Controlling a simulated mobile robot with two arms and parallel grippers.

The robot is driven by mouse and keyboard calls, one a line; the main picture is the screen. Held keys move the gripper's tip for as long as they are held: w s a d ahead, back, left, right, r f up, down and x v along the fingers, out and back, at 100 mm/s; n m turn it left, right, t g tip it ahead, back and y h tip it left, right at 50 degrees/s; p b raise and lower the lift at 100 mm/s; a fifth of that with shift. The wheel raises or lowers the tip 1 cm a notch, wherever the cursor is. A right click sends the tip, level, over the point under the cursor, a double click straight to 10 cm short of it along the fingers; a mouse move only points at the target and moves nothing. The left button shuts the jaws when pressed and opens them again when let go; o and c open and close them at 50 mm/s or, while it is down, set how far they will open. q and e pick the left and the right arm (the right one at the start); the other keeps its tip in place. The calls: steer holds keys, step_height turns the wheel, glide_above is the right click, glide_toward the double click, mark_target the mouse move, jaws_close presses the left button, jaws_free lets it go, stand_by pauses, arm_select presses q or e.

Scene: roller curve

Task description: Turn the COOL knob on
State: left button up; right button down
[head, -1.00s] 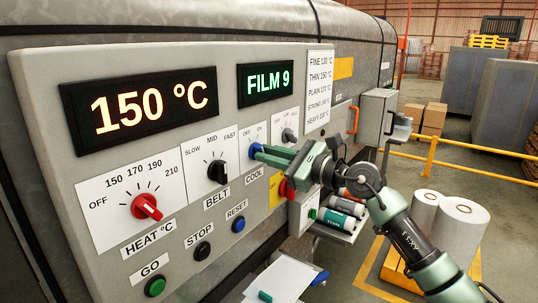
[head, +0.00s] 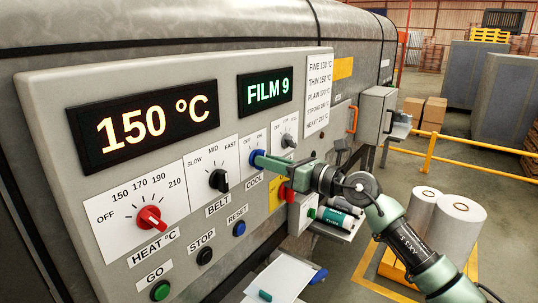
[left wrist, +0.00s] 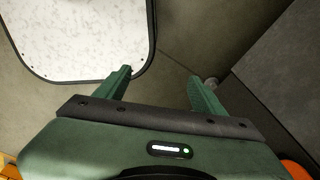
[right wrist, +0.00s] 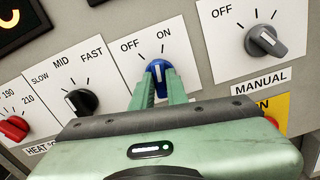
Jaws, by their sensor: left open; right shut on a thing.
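The blue COOL knob (head: 253,157) sits on the control panel (head: 60,120), on a white plate marked OFF and ON. My right gripper (head: 262,161) is shut on it, coming from the right. In the right wrist view the knob (right wrist: 159,74) is between the two fingertips (right wrist: 160,85). Its white mark points about upward there; I cannot tell exactly whether it is at ON. The fingers hide the knob's lower part. My left gripper (left wrist: 161,76) is open and empty in the left wrist view, away from the panel.
The black BELT knob (head: 219,180) is left of the COOL knob, and a grey knob (head: 288,140) is to its right. A red knob (head: 287,192) on a yellow plate is close below my right gripper. A shelf with rolls (head: 335,218) is lower right.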

steer(key=shift+r+m+p, duration=0.1)
steer(key=shift+m+p, duration=1)
steer(key=shift+m, duration=0.3)
steer(key=c, duration=1.4)
jaws_free()
steer(key=b+v, duration=0.3)
steer(key=v, duration=0.4)
steer(key=shift+s+d, duration=0.2)
steer(key=shift+d, duration=0.15)
